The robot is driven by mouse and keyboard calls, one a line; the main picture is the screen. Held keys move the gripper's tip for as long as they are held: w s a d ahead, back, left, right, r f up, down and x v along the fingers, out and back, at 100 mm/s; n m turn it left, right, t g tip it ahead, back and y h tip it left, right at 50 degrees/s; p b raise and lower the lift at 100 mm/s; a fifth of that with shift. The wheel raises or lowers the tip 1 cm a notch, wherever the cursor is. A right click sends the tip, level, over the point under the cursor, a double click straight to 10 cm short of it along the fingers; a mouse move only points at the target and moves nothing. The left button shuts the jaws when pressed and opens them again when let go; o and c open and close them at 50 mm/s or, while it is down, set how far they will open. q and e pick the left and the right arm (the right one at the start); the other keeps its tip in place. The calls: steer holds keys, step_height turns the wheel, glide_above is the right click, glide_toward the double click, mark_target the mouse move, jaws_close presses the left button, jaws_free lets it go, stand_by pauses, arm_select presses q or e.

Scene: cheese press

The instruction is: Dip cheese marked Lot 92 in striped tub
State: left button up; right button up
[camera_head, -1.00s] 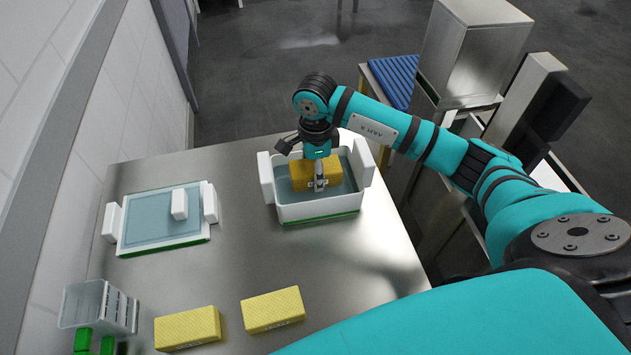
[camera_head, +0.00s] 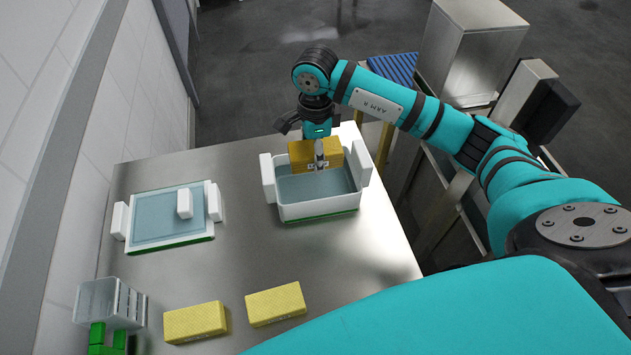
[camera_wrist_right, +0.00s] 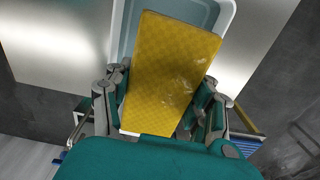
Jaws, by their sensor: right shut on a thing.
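My right gripper (camera_head: 318,160) is shut on a darker yellow cheese block (camera_head: 301,153) at the back part of a white tub (camera_head: 318,212) with a green base edge. The tub holds bluish liquid, and the block now looks mostly above it. In the right wrist view the block (camera_wrist_right: 170,75) sits between the fingers, its face shiny with pale wet-looking streaks. No lot mark or stripes can be read. Two paler yellow blocks, one left (camera_head: 195,322) and one right (camera_head: 275,304), lie at the table's front. My left gripper is not in view.
A second, shallower-looking white tub (camera_head: 170,240) with bluish liquid and a white block (camera_head: 184,204) stands at the left. A clear slotted container (camera_head: 110,303) and green pieces (camera_head: 107,338) are at the front left. The steel table (camera_head: 245,250) is bare between them.

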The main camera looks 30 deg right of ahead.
steer(key=shift+r+p, duration=1)
steer(key=shift+r, duration=1.25)
